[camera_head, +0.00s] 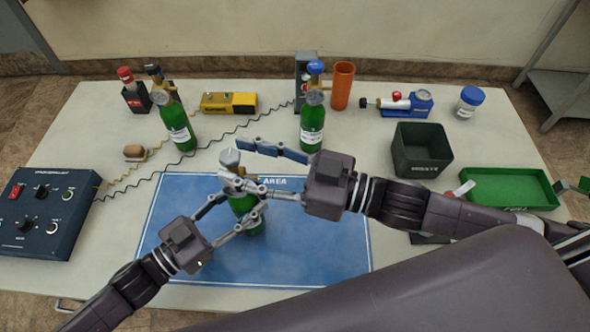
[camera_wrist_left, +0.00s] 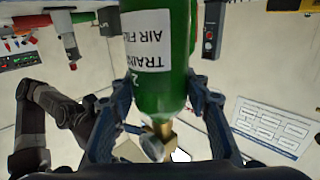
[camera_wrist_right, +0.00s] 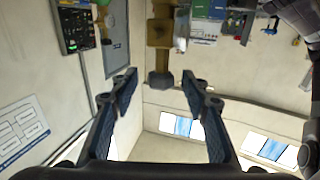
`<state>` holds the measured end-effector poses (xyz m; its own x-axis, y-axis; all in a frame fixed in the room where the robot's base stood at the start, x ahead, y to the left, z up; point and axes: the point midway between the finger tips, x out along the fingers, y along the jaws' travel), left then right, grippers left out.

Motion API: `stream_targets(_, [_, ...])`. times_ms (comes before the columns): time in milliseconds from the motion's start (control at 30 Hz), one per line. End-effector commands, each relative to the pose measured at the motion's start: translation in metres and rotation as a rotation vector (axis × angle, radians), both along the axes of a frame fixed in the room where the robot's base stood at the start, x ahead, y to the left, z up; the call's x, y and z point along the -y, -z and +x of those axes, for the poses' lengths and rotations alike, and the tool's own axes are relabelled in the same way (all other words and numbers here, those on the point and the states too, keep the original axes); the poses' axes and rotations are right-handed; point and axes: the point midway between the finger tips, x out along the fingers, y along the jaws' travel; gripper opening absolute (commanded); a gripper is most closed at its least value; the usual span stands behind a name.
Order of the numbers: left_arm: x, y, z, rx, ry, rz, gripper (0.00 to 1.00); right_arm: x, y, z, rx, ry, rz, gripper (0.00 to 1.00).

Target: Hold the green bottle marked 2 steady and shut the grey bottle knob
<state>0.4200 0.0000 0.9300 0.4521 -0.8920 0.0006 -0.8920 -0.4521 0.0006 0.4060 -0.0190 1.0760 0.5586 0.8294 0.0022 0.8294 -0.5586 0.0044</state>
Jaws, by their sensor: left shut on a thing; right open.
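The green bottle (camera_head: 251,226) stands on the blue mat (camera_head: 310,245). My left gripper (camera_head: 245,205) is shut on its body; in the left wrist view the bottle (camera_wrist_left: 160,90), upside down in the picture, sits between the fingers with its white label and brass valve (camera_wrist_left: 160,128) showing. The grey knob (camera_head: 229,158) is at the top of this bottle. My right gripper (camera_head: 231,163) is open, with one finger on each side of the knob. In the right wrist view the knob (camera_wrist_right: 160,79) and brass valve (camera_wrist_right: 160,35) show between the spread fingers.
Two other green bottles stand behind the mat, one at the left (camera_head: 178,125) and one at the middle (camera_head: 312,122). A dark blue control box (camera_head: 45,212) is at the left. A dark bin (camera_head: 422,151) and a green tray (camera_head: 510,188) are at the right.

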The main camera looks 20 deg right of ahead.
Motion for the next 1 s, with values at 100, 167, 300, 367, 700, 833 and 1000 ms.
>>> stream_targets(100, [-0.001,0.002,0.001,0.000,-0.003,0.005,0.00,0.013,0.002,-0.009,-0.005,0.001,-0.002,0.43])
stream_targets(167, [-0.001,0.002,0.001,0.000,-0.003,0.005,0.00,0.018,0.002,-0.013,-0.005,0.001,-0.002,0.43])
stream_targets(300, [-0.001,0.002,0.001,0.000,-0.003,0.005,0.00,0.030,0.002,-0.020,-0.005,0.001,0.000,0.43])
stream_targets(367, [-0.001,0.002,0.001,0.000,-0.003,0.005,0.00,0.034,0.001,-0.023,-0.004,0.001,-0.001,0.43])
stream_targets(700, [-0.001,0.002,0.001,0.000,-0.003,0.005,0.00,0.057,0.001,-0.039,-0.004,0.000,0.000,0.43])
stream_targets(833, [-0.001,0.002,0.001,0.000,-0.003,0.005,0.00,0.065,0.001,-0.044,-0.003,0.000,0.001,0.43])
stream_targets(1000, [-0.001,0.002,0.001,0.000,-0.003,0.005,0.00,0.074,0.001,-0.050,-0.004,0.001,0.001,0.43])
